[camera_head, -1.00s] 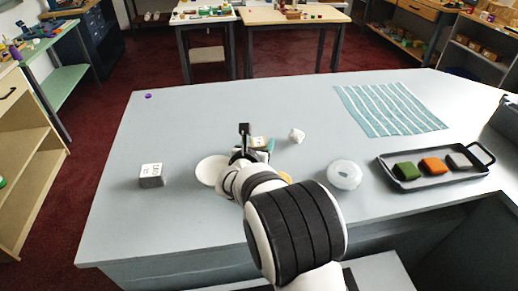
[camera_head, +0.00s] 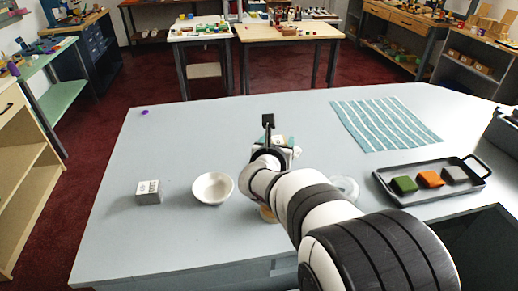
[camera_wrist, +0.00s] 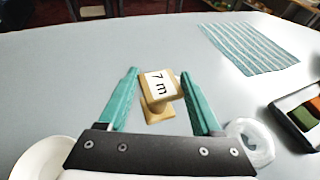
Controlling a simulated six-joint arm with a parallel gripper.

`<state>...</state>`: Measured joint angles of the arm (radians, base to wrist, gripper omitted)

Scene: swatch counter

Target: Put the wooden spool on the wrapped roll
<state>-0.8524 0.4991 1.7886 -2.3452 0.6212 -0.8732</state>
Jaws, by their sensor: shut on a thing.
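The wooden spool (camera_wrist: 160,113) is tan, with a white "7 m" label. In the wrist view it sits tilted between the teal fingers of my gripper (camera_wrist: 160,76), which is shut on it. In the head view my gripper (camera_head: 281,147) is over the middle of the counter, and my wrist hides most of the spool. The wrapped roll (camera_head: 345,187) is a pale, translucent ring to the right of my gripper, partly hidden by my arm. It also shows in the wrist view (camera_wrist: 261,143), right of the fingers and apart from the spool.
A white bowl (camera_head: 200,188) and a grey-and-white labelled block (camera_head: 149,192) stand to the left. A dark tray (camera_head: 437,195) with green, orange and grey pieces lies to the right. A striped teal cloth (camera_head: 388,125) lies behind it. The back left counter is mostly clear.

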